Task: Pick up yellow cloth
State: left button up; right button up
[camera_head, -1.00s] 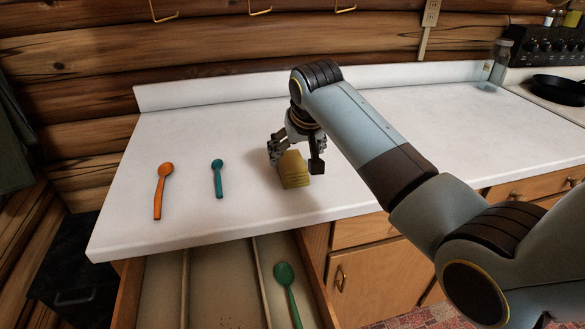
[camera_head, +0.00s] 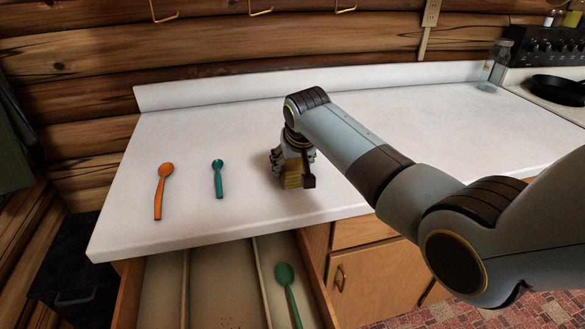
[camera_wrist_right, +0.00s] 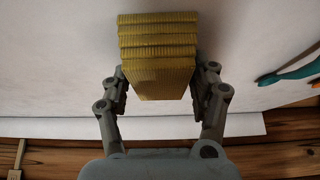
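The yellow cloth (camera_head: 292,181) is a folded block on the white counter, partly hidden by my right gripper in the head view. My right gripper (camera_head: 293,172) points down over it. In the right wrist view the cloth (camera_wrist_right: 158,62) shows as stacked yellow folds between the two fingers (camera_wrist_right: 162,78). One finger is close along each side of the cloth. I cannot tell whether they press on it. The cloth appears to rest on the counter. My left gripper is not in view.
An orange spoon (camera_head: 162,190) and a teal spoon (camera_head: 218,178) lie left of the cloth. An open drawer (camera_head: 215,285) below holds a green spoon (camera_head: 287,290). A glass jar (camera_head: 492,68) stands at the back right. The counter (camera_head: 230,125) around the cloth is clear.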

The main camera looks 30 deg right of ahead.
jog(key=c, duration=0.7)
jog(key=shift+r, duration=0.55)
jog(key=shift+c, duration=0.2)
notch_tip(320, 180, up, 3)
jog(key=shift+w+f, duration=0.1)
jog(key=s+d+r, duration=0.7)
jog(key=s, duration=0.2)
jog(key=shift+d+b, duration=0.25)
jog(key=shift+b, duration=0.1)
